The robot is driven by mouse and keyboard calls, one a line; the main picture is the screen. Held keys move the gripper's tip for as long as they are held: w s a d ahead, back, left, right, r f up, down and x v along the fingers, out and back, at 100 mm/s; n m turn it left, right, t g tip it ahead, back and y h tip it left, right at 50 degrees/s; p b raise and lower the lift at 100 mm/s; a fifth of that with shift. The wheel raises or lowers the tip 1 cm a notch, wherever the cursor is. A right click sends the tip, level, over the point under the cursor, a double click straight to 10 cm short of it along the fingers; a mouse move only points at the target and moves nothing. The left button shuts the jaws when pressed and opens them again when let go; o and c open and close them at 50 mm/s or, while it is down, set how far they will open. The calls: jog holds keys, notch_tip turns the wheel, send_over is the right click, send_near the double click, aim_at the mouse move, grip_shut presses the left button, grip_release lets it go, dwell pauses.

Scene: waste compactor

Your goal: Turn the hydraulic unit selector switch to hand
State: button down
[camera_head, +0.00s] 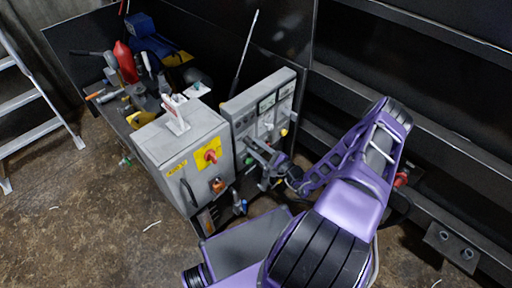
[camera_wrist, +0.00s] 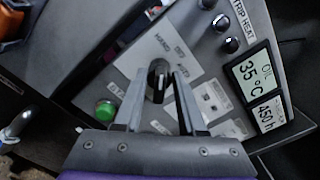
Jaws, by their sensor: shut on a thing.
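The selector switch (camera_wrist: 158,78) is a black knob on a light label plate (camera_wrist: 150,52) in the wrist view. HAND is readable on the plate above the knob, with other, smaller lettering to its right. A pale mark shows on the knob, but I cannot tell which position it points to. My gripper (camera_wrist: 160,76) is shut on the knob, one finger on each side. In the head view my gripper (camera_head: 268,158) reaches the front of the grey hydraulic unit panel (camera_head: 242,104); the knob itself is hard to make out there.
A green button (camera_wrist: 106,109) sits left of my fingers, and an oil display (camera_wrist: 250,72) reading 35 °C is at the right. A grey cabinet (camera_head: 170,150) with a red rotary switch (camera_head: 210,156) stands left of the panel. Dark steel beams (camera_head: 430,105) run along the right.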

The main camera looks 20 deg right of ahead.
jog(key=c, duration=0.9)
grip_release()
jog(key=shift+o, duration=0.2)
jog(key=shift+s, duration=0.15)
jog(key=v, duration=1.7)
jog(key=shift+d, duration=0.1)
